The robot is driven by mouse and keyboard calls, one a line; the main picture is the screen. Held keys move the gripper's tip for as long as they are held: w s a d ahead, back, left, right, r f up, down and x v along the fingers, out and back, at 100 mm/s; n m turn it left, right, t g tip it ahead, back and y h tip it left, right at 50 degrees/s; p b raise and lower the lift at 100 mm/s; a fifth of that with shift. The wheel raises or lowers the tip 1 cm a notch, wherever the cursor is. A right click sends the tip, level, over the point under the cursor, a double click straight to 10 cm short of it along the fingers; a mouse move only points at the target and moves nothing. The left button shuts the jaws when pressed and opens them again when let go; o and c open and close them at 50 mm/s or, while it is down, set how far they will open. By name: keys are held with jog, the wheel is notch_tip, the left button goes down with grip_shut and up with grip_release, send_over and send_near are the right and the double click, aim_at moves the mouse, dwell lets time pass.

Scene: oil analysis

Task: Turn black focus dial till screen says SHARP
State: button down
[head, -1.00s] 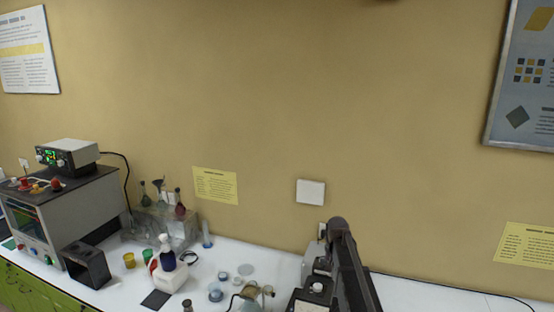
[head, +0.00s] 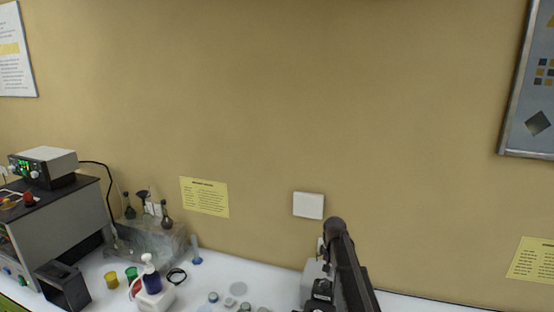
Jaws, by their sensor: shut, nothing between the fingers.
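I cannot make out a black focus dial or a screen with the word SHARP in the head view. A grey device (head: 313,284) stands on the bench at the lower middle, partly hidden behind my dark arm (head: 346,270). My arm rises from the bottom edge, and my gripper's fingers do not show. The only lit display is the small green one on a grey box (head: 46,164) at the left; its text is too small to read.
The white bench (head: 225,270) holds a black open box (head: 62,288), a white bottle (head: 152,290), yellow and green cups, small jars and a clear box (head: 150,243) with flasks. A white wall plate (head: 308,205) is above. Bench right of my arm looks clear.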

aim_at(319, 291)
jog(key=shift+a+f, duration=0.15)
jog(key=shift+a, duration=0.05)
jog(key=shift+f, duration=0.15)
notch_tip(319, 291, down, 6)
jog(key=b, duration=0.7)
jog(key=shift+f, duration=0.25)
jog(key=shift+w, duration=0.25)
dwell(1.1)
jog(key=shift+w+a, duration=0.15)
jog(key=shift+a, duration=0.6)
jog(key=shift+w+a, duration=0.25)
jog(key=shift+a, duration=0.15)
dwell(0.7)
jog(key=shift+s+a, duration=0.25)
jog(key=shift+r, duration=0.1)
dwell(0.4)
